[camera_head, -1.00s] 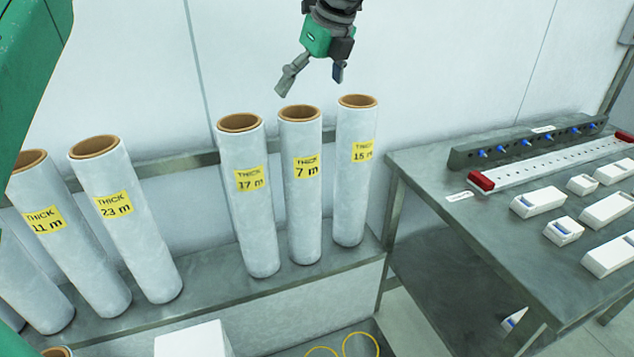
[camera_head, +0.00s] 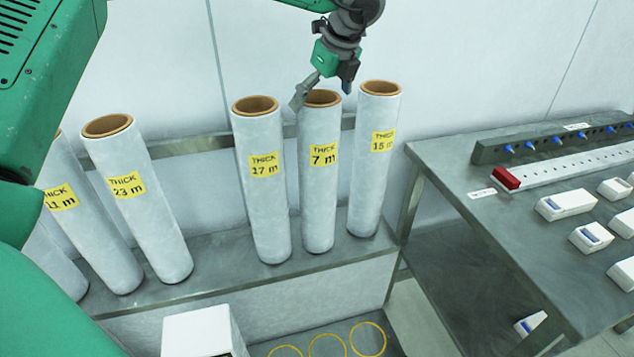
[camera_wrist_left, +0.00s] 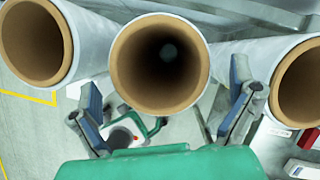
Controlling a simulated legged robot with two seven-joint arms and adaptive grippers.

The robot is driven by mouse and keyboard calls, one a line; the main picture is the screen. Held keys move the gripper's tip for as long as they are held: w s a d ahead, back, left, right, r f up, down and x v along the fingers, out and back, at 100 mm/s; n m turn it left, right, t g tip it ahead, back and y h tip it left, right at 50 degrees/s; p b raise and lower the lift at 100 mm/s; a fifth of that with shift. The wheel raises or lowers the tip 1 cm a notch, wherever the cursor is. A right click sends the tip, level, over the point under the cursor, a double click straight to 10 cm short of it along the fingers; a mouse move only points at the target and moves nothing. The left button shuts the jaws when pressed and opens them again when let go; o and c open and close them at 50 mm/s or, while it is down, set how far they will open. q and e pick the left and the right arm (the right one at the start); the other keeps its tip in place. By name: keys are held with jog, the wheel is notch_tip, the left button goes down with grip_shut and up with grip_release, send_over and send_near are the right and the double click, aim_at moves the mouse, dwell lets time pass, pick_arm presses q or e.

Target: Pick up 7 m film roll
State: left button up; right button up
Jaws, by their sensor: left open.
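The 7 m film roll (camera_head: 319,195) stands upright on the metal shelf, a white tube with a brown core and a yellow "THICK 7 m" label. It stands between the 17 m roll (camera_head: 262,200) and the 15 m roll (camera_head: 373,190). My left gripper (camera_head: 323,95) is open at the roll's top rim. In the left wrist view the roll's open end (camera_wrist_left: 158,62) lies centred ahead of the two spread fingers (camera_wrist_left: 165,115), one on each side. I cannot tell whether they touch it. My right gripper is not in view.
The 23 m roll (camera_head: 138,210) and 11 m roll (camera_head: 90,225) stand to the left on the shelf (camera_head: 225,262). A metal table (camera_head: 480,225) with white boxes and a peg rail stands at right. A white box (camera_head: 203,332) and yellow rings (camera_head: 327,346) are in front below.

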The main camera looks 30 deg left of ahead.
pick_arm(q)
jog(key=x, duration=0.2)
jog(key=shift+a+f, duration=0.2)
jog(key=shift+f, duration=0.15)
jog(key=shift+w+f, duration=0.2)
jog(key=shift+f, duration=0.2)
jog(key=shift+s+d+r, duration=0.1)
jog(key=shift+r, duration=0.05)
jog(key=c, duration=1.1)
jog(key=shift+c, duration=1.5)
jog(key=shift+a, duration=0.25)
